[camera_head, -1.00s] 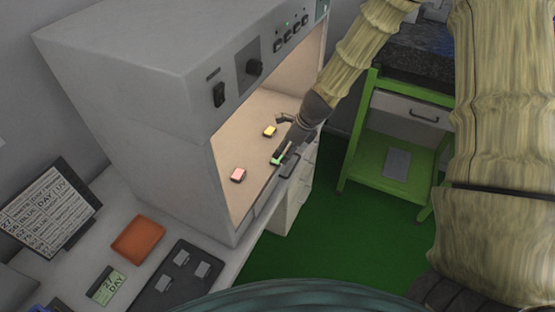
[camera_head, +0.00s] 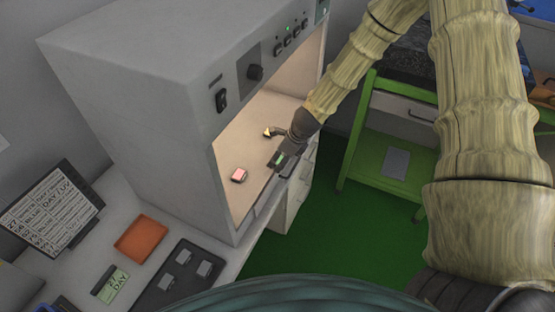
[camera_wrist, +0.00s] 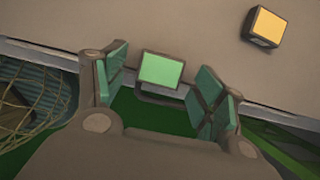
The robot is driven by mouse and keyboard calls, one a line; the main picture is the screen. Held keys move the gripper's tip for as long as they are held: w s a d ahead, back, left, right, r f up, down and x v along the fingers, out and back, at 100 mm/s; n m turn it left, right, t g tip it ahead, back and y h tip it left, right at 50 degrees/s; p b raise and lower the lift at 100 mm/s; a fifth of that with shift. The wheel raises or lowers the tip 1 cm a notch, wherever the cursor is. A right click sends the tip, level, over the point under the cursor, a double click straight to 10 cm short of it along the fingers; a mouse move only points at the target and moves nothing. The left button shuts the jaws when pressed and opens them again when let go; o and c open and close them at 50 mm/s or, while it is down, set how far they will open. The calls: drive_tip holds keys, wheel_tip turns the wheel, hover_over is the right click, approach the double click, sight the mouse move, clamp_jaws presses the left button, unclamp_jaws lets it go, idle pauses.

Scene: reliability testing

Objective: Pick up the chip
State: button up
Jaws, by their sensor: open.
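A green chip (camera_wrist: 161,69) lies near the front edge of the chamber floor, between my gripper's spread fingers in the wrist view. My gripper (camera_wrist: 163,82) is open, with green pads on both sides of the chip and a gap on each side. In the head view my gripper (camera_head: 277,147) is at the chamber opening, and the green chip (camera_head: 281,160) shows partly beneath it. A yellow chip (camera_wrist: 264,26) lies farther in, up and right in the wrist view. In the head view one finger partly hides it. A pink chip (camera_head: 239,175) lies to the left.
The grey chamber (camera_head: 150,80) has walls and a roof around the lit floor. An orange tray (camera_head: 141,238) and a dark tray (camera_head: 180,278) are on the counter. A green cart (camera_head: 372,165) stands right.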

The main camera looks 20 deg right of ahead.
drive_tip(key=shift+f, duration=0.15)
drive_tip(key=shift+c, duration=0.2)
drive_tip(key=c, duration=0.9)
